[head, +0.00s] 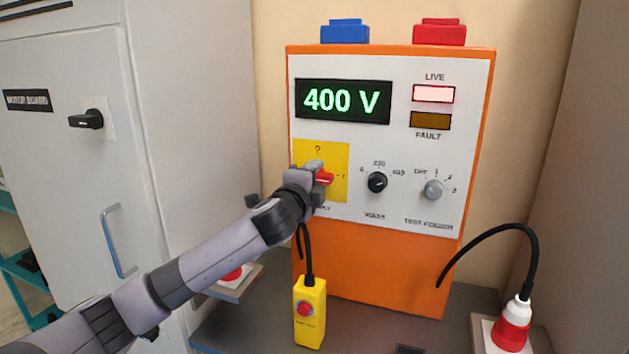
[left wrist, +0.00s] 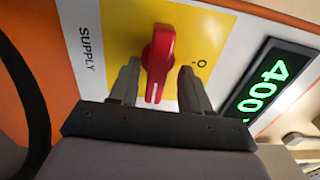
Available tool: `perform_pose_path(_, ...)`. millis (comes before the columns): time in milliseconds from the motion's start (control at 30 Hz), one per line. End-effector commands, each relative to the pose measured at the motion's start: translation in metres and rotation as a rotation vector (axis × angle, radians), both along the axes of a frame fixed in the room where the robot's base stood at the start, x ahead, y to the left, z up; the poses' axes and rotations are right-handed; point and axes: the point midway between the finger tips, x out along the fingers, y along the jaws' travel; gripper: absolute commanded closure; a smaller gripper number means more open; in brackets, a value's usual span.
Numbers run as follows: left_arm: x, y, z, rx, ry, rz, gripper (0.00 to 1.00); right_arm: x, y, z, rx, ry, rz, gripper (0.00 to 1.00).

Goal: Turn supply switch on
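The red supply switch (head: 325,178) sits on a yellow plate (head: 335,155) at the lower left of the white panel. Its handle points right, toward the 1 mark. In the left wrist view the red switch (left wrist: 158,60) shows a white line at the handle's lower end. My left gripper (head: 314,172) is in front of the switch and partly hides it in the head view. In the left wrist view its fingers (left wrist: 159,72) are open, one on each side of the handle, with gaps visible. My right gripper is not in view.
The display (head: 342,101) reads 400 V. The LIVE lamp (head: 433,94) is bright and the FAULT lamp (head: 430,121) is dark amber. Two black and grey knobs sit right of the switch.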

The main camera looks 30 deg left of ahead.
Motion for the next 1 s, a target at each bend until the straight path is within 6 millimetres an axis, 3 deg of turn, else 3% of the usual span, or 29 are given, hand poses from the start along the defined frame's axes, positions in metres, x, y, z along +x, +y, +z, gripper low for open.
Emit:
perform_pose_path(367,-0.005,-0.002,-0.004,-0.004,0.004,-0.003,0.53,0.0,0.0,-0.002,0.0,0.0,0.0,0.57)
perform_pose_path(800,-0.053,-0.014,-0.004,-0.003,0.004,-0.002,0.53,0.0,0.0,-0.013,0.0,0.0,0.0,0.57)
perform_pose_path(1000,-0.067,-0.017,-0.003,-0.003,0.003,-0.001,0.53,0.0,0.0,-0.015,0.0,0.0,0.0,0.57)
